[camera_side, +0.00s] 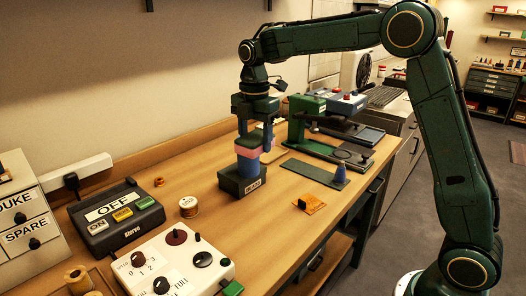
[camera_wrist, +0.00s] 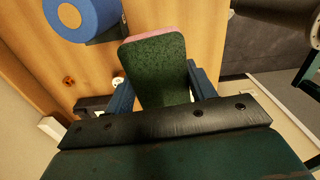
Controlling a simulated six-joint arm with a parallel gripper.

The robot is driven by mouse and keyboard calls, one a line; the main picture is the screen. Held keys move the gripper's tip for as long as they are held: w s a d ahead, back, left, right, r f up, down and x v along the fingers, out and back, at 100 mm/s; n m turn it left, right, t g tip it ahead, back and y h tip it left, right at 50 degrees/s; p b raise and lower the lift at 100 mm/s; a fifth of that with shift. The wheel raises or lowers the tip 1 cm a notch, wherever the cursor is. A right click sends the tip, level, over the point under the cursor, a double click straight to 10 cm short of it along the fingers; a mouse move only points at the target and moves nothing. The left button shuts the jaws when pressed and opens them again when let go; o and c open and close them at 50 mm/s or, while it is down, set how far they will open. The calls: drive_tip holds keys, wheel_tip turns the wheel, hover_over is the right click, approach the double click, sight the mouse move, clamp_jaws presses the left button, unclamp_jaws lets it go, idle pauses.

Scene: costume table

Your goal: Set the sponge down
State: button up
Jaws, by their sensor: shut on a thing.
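My gripper (camera_side: 249,136) is at the middle of the bench, pointing down, shut on the sponge. In the wrist view the sponge (camera_wrist: 160,70) shows a dark green rough face and a pink edge, between the two blue fingers of my gripper (camera_wrist: 161,92). In the side view only a pink part of the sponge (camera_side: 247,143) shows. A blue roll (camera_side: 248,168) with a dark labelled box (camera_side: 240,184) is below or behind it in that view; in the wrist view the blue roll (camera_wrist: 82,18) appears apart from the sponge, at the upper left.
A dark button box (camera_side: 116,214) and a white knob panel (camera_side: 172,262) stand at the front left, with a small spool (camera_side: 188,206) nearby. A green machine (camera_side: 310,115) and flat plate (camera_side: 314,173) lie right. An orange piece (camera_side: 310,203) lies near the front edge.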

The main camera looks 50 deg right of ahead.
drive_tip(key=w+d+m, duration=0.3)
drive_tip(key=w+d, duration=0.2)
drive_tip(key=d, duration=0.7)
drive_tip(key=m, duration=0.2)
hover_over(294, 171)
drive_tip(key=shift+w+d, duration=0.1)
drive_tip(key=shift+f, duration=0.1)
wheel_tip(294, 171, down, 14)
drive_tip(key=shift+f, duration=0.1)
drive_tip(key=shift+f, duration=2.8)
drive_tip(key=shift+f, duration=0.15)
